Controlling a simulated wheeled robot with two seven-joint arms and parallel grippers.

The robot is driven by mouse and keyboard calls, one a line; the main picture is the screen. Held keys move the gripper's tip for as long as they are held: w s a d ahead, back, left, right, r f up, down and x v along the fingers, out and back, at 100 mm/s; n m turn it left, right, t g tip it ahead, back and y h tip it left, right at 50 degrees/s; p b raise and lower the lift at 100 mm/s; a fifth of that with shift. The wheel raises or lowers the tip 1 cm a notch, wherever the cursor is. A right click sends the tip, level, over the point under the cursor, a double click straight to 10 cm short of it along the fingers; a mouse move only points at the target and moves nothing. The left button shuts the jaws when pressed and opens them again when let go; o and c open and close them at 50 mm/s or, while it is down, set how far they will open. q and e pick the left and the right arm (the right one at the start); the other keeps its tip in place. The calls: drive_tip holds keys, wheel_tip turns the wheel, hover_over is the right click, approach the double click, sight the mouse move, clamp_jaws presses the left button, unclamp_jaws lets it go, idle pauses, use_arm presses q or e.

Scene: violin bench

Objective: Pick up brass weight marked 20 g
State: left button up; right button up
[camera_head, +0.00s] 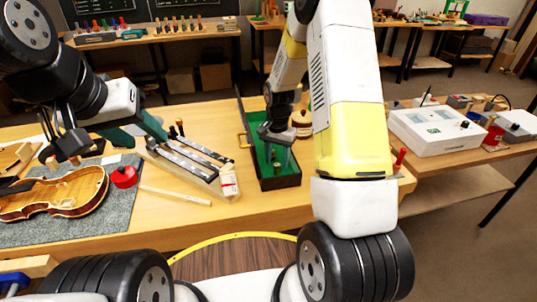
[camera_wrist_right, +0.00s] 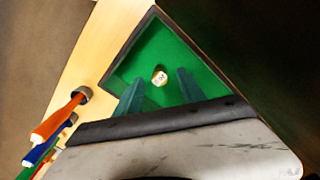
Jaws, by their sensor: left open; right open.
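A small brass weight (camera_wrist_right: 160,77) stands on the green lining of an open case (camera_wrist_right: 147,42) in the right wrist view. Its top has dark marks too small to read surely. My right gripper (camera_wrist_right: 158,86) is open, with one finger on each side of the weight in the picture; I cannot tell how far above it they are. In the head view my right gripper (camera_head: 274,140) reaches down into the dark case with green lining (camera_head: 288,183), and largely hides the weight. My left gripper (camera_head: 62,148) is open and empty above the grey mat at the left.
A violin body (camera_head: 62,196) lies on the grey mat (camera_head: 110,208). Coloured-handled tools (camera_wrist_right: 58,120) stand near the case. A white device (camera_head: 437,130) sits on the right table.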

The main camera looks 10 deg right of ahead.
sight(277, 165)
drive_tip(key=shift+f, duration=1.6)
drive_tip(key=shift+c, duration=0.5)
clamp_jaws()
